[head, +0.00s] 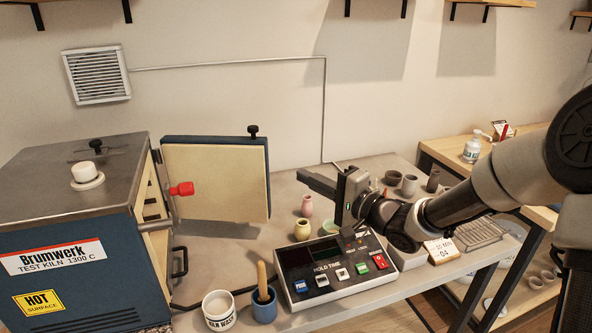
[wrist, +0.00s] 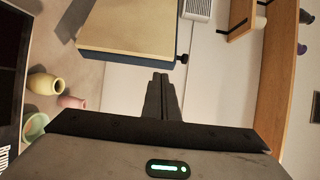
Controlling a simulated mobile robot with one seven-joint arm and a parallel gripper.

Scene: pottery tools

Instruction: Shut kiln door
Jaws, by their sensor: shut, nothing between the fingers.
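The kiln (head: 80,240), blue with a grey metal top, stands at the left in the head view. Its door (head: 215,182) stands open, swung out to the right of the kiln, with its cream inner face showing and a blue edge. A black knob (head: 253,131) tops its far right corner. The door also shows at the upper left of the wrist view (wrist: 130,25). My gripper (head: 302,178) is shut and empty, to the right of the door and apart from it. Its closed fingers show in the wrist view (wrist: 162,82).
A control box (head: 335,270) with buttons sits on the table below my gripper. A pink vase (head: 307,206) and a yellow-green vase (head: 303,229) stand behind it. A white cup (head: 219,311) and a blue pot (head: 264,306) stand at the front. Several small pots are at the right.

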